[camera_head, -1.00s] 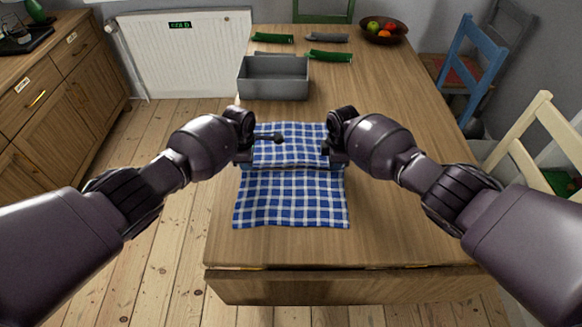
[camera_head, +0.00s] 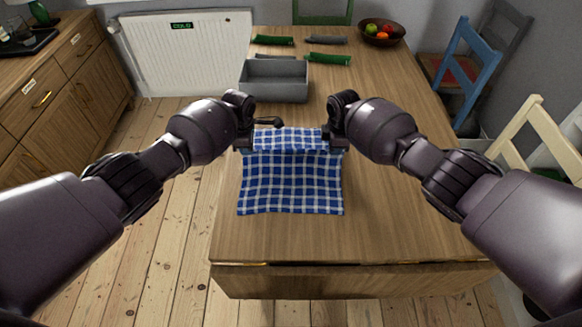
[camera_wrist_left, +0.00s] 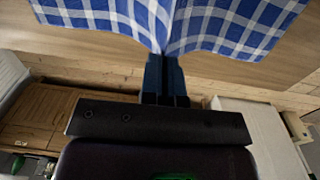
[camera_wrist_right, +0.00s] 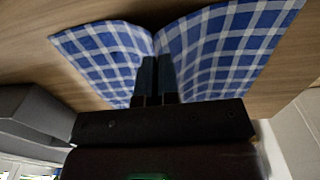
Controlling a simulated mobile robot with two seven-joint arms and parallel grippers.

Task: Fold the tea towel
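The blue and white checked tea towel (camera_head: 290,185) lies on the wooden table, its near part flat and its far part raised between my grippers. My left gripper (camera_head: 246,147) is at the towel's left edge, and my right gripper (camera_head: 336,146) is at its right edge. In the left wrist view the fingers (camera_wrist_left: 165,75) are shut together where the cloth (camera_wrist_left: 225,22) gathers to a crease. In the right wrist view the fingers (camera_wrist_right: 157,75) are likewise shut on the pinched cloth (camera_wrist_right: 215,45).
A grey bin (camera_head: 274,80) stands on the table just beyond the towel. Rolled green and grey items (camera_head: 327,58) and a fruit bowl (camera_head: 381,33) lie further back. The table (camera_head: 400,170) is clear to the right and in front.

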